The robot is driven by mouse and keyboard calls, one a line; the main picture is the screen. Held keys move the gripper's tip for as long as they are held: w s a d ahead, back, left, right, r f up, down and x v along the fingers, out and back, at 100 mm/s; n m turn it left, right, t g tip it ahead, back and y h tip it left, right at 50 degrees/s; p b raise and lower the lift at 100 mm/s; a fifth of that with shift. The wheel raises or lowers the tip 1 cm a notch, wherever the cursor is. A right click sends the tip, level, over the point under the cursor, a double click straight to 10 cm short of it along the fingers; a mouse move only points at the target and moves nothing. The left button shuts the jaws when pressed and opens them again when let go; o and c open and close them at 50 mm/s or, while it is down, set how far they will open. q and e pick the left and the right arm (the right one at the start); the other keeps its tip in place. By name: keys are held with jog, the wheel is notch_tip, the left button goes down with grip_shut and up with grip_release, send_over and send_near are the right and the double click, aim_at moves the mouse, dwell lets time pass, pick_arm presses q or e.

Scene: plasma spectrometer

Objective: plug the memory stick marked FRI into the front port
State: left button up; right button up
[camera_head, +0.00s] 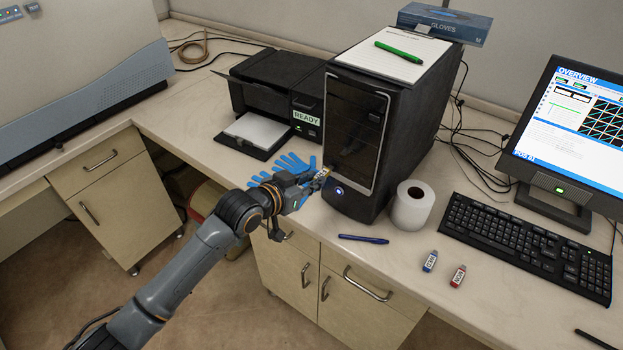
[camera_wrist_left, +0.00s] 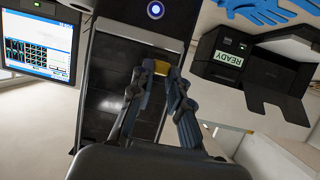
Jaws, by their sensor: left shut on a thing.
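My left gripper (camera_head: 318,181) is shut on a small yellowish memory stick (camera_head: 323,174) at the front of the black computer tower (camera_head: 352,135). Its label is too small to read surely. In the left wrist view the yellow stick (camera_wrist_left: 161,67) sits between the fingertips (camera_wrist_left: 160,75), in front of the tower's dark face (camera_wrist_left: 108,90). I cannot tell whether the stick touches the tower. The front port cannot be made out. A blue stick (camera_head: 430,261) and a red stick (camera_head: 457,276) lie on the counter. My right gripper is out of view.
A glowing round button (camera_head: 339,191) is low on the tower. A paper roll (camera_head: 412,206) stands right of it, and a blue pen (camera_head: 363,239) lies in front. Blue gloves (camera_head: 285,165) and a printer (camera_head: 270,95) are to the left, a keyboard (camera_head: 530,245) to the right.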

pick_arm(q)
jog(key=shift+w+d+b, duration=0.35)
jog(key=shift+w+d, duration=0.3)
jog(key=shift+w, duration=0.2)
dwell(0.7)
jog(key=o, duration=0.9)
jog(key=shift+c, duration=0.2)
